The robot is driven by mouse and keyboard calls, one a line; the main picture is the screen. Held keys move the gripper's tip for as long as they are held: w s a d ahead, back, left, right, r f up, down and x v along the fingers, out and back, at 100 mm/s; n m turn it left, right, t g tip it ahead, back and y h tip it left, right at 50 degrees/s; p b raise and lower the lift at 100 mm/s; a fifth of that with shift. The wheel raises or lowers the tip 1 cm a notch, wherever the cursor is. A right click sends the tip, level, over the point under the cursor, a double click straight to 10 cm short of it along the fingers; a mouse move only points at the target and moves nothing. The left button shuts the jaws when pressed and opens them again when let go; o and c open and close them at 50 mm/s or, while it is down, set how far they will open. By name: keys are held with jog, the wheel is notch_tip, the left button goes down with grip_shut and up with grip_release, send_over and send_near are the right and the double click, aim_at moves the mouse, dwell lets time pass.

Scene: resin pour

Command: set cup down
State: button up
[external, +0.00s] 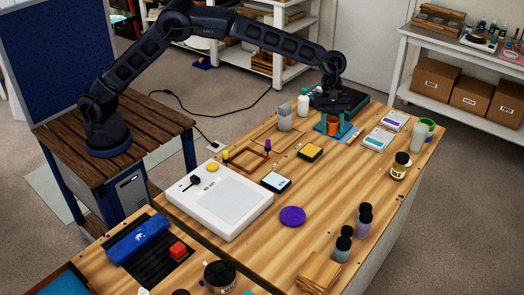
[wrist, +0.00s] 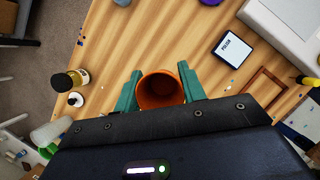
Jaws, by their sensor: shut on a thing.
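The orange cup (external: 333,124) is at the far part of the wooden workbench, between the teal fingers of my gripper (external: 335,129). In the wrist view the cup (wrist: 160,89) shows its open mouth, and the inside looks empty. The teal fingers of my gripper (wrist: 160,93) press on its left and right sides, so the gripper is shut on the cup. The cup looks upright and low over the bench. I cannot tell whether its base touches the wood.
A white bottle (external: 303,105) and a grey container (external: 285,118) stand left of the cup. White and teal boxes (external: 377,139) lie to its right. A yellow-topped block (external: 310,152) lies in front. A white scale-like device (external: 220,199) is nearer. Bare wood lies around the purple disc (external: 292,216).

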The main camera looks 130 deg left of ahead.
aim_at(327, 180)
jog(key=shift+a+f, duration=0.25)
jog(key=shift+a, duration=0.1)
notch_tip(327, 180, down, 20)
jog(key=shift+r, duration=0.25)
jog(key=shift+f, duration=0.1)
jog(key=o, duration=0.9)
jog(key=shift+o, duration=0.2)
jog(key=v, duration=1.2)
